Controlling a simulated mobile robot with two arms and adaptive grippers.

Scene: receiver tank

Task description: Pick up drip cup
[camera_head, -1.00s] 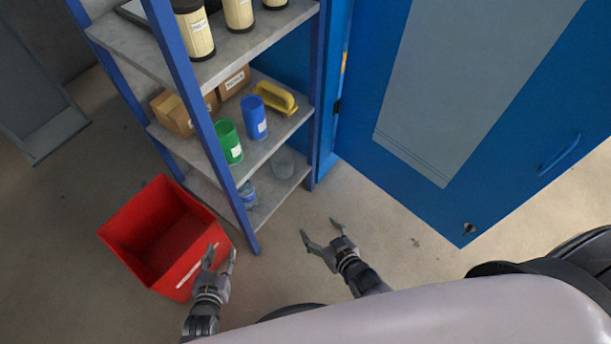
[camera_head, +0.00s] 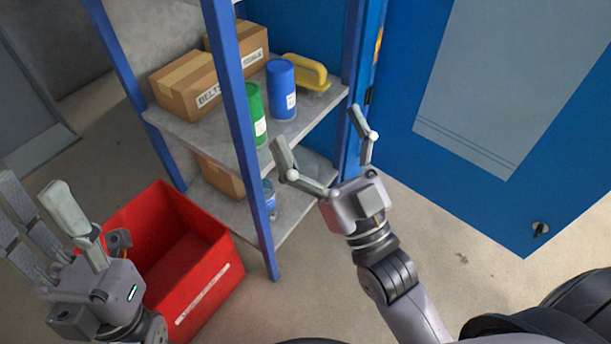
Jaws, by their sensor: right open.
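No drip cup can be made out for certain. A grey, cup-like thing showed on the lowest shelf a second ago; that spot is now largely behind my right gripper. My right gripper (camera_head: 316,126) is open and empty, its two fingers spread in front of the shelf's right part. A blue cylinder (camera_head: 282,92) and a green cylinder (camera_head: 256,118), both labelled, stand upright on the middle shelf. My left gripper (camera_head: 48,208) is at the left, fingers apart and empty, beside the red bin.
The shelf rack has blue posts (camera_head: 238,110). Cardboard boxes (camera_head: 188,90) and a yellow-handled tool (camera_head: 306,72) lie on the middle shelf. A blue bottle (camera_head: 269,196) is below. The red bin (camera_head: 205,290) stands left; a blue door (camera_head: 500,200) is right.

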